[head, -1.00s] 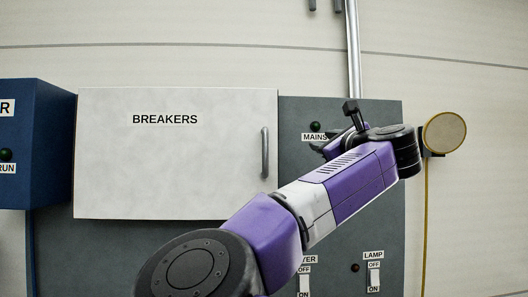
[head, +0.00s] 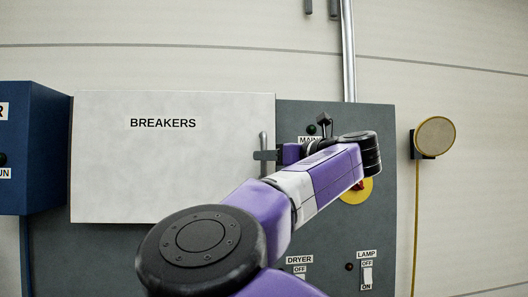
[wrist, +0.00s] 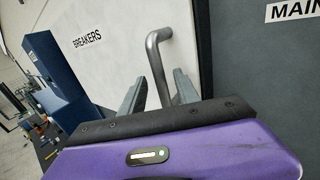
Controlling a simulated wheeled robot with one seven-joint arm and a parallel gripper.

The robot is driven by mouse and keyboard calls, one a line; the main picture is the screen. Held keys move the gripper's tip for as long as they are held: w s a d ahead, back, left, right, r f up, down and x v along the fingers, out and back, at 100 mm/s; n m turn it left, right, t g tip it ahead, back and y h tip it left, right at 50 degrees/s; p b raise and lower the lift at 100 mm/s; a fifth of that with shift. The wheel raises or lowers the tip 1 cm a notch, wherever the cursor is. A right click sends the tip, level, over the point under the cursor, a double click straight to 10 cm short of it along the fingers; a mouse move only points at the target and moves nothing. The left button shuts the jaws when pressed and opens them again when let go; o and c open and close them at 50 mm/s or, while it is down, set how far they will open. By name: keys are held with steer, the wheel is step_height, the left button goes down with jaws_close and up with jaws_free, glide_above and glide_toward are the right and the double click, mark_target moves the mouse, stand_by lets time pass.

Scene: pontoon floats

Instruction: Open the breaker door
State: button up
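The breaker door (head: 150,170) is a pale panel labelled BREAKERS, and it looks shut on the grey board. Its vertical metal bar handle (head: 263,142) is near the door's right edge. The handle also shows in the wrist view (wrist: 155,62). My gripper (head: 262,156) is at the handle, with its fingers pointing left in the head view. In the wrist view the two fingers (wrist: 158,90) are apart, with the handle between them. Contact between fingers and handle cannot be made out. The handle's lower end is partly hidden by the gripper.
A grey board (head: 385,190) carries a MAINS label, a yellow disc (head: 357,190) partly behind my arm, and DRYER (head: 299,275) and LAMP (head: 367,275) switches. A blue box (head: 40,150) stands left of the door. A round yellow-rimmed lamp (head: 434,137) is at right.

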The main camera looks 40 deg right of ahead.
steer(key=shift+w+p, duration=0.3)
steer(key=shift+w, duration=0.9)
jaws_close()
stand_by(0.6)
